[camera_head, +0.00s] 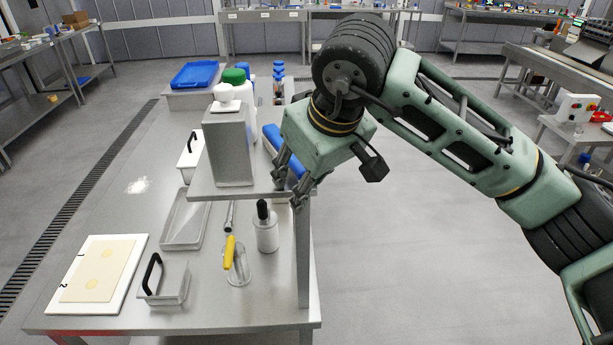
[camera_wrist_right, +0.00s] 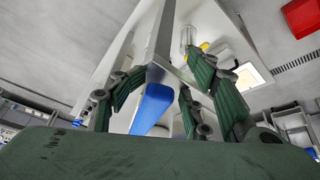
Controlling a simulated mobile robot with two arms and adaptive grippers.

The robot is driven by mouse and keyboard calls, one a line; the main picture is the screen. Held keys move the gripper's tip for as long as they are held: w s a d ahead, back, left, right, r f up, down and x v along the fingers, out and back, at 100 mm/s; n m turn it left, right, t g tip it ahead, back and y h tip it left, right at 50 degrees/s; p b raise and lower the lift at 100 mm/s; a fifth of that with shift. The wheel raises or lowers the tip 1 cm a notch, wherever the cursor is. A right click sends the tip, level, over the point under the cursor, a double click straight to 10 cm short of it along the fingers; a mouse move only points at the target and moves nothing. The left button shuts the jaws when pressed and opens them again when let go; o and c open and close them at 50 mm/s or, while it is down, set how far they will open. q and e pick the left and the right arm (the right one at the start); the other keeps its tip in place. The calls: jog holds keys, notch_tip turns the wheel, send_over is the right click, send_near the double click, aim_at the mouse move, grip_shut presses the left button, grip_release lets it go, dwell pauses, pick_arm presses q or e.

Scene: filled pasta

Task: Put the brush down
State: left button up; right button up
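A tool with a yellow handle (camera_head: 229,252), which may be the brush, stands tilted in a clear glass (camera_head: 239,271) near the table's front; its lower end is hard to make out. A bit of yellow also shows in the right wrist view (camera_wrist_right: 205,46). My right gripper (camera_head: 293,190) is beside the right edge of the small raised shelf, above and apart from the glass. In the right wrist view its fingers (camera_wrist_right: 165,100) are spread, and no brush is between them. My left gripper is not in view.
A raised metal shelf (camera_head: 240,190) carries a grey box. Bare tabletop lies at left.

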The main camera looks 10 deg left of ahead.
jog(key=shift+s+d+f, duration=0.1)
jog(key=shift+d+f, duration=0.05)
jog(key=shift+f, duration=0.1)
